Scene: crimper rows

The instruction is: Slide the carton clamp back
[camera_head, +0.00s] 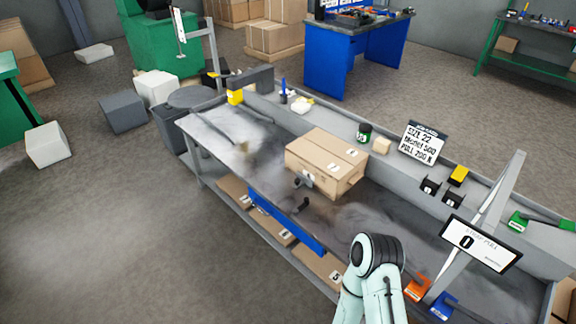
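A brown carton (322,158) with white labels sits on the grey bench top, near the middle of the bench. A small dark and grey piece (303,182) is at the carton's front left corner. A short dark handle-like piece (302,205) is just in front of it; these may be the carton clamp, but they are too small to tell. A blue bar (285,222) runs along the bench's front edge there. A pale arm of mine with a dark joint rises at the bottom, right of the carton and apart from it. Neither gripper shows.
A tilted display reading 0 (481,244) hangs by a slanted post at the right. Orange (417,288) and blue (441,305) tools lie below it. A sign (423,143) stands behind the carton. The bench top (215,125) left of the carton is mostly clear.

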